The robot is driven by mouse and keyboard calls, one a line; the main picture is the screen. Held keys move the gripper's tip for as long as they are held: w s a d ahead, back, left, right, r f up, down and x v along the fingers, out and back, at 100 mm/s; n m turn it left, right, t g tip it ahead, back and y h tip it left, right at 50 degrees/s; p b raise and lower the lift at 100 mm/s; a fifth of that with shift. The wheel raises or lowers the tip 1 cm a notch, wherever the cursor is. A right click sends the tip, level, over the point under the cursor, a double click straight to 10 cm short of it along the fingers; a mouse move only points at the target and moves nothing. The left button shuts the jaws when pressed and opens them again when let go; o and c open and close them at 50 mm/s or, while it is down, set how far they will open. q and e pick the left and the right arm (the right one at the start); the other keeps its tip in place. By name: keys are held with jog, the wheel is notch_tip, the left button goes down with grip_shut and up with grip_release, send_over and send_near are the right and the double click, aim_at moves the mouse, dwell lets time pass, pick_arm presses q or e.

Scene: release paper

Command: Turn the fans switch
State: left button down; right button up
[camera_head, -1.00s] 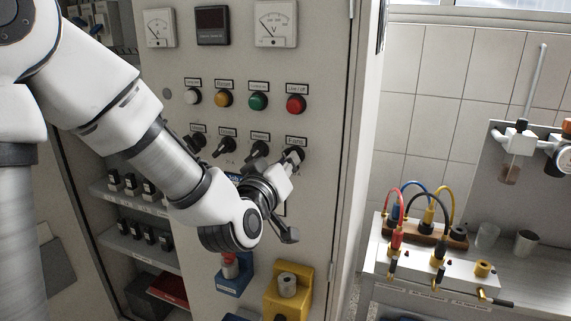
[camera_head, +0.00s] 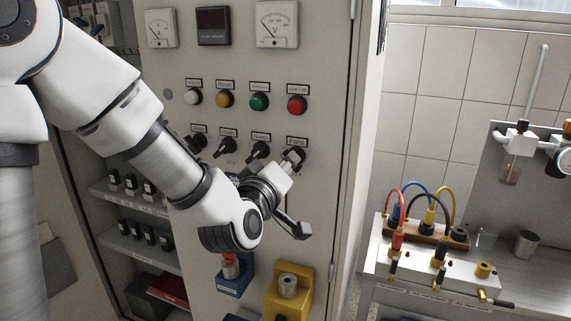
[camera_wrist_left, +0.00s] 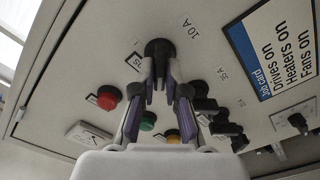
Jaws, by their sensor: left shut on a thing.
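The fans switch (camera_head: 300,152) is the rightmost black rotary switch in the lower row on the cabinet panel, under its label (camera_head: 297,141). My left gripper (camera_head: 292,158) is at this switch, and its fingers partly hide the knob. In the left wrist view, the black switch (camera_wrist_left: 158,48) stands between and just beyond the fingertips of my left gripper (camera_wrist_left: 160,82), which are closed on its knob. The knob's exact angle is hard to tell. My right gripper is not in view.
Other black switches (camera_head: 259,150) sit left of the fans switch. Coloured round buttons (camera_head: 258,102) and meters (camera_head: 276,24) are above. A yellow box (camera_head: 289,292) is below. A job card (camera_wrist_left: 270,45) shows in the wrist view. A bench with cables (camera_head: 440,262) stands right.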

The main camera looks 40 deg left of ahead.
pick_arm(q)
jog(key=c, duration=1.3)
grip_release()
jog(key=shift+r, duration=0.2)
jog(key=shift+o, duration=0.5)
jog(key=shift+w+d, duration=0.1)
jog(key=shift+w, duration=0.05)
jog(key=shift+w+f, duration=0.1)
jog(key=shift+f, duration=0.15)
jog(key=shift+m, duration=0.3)
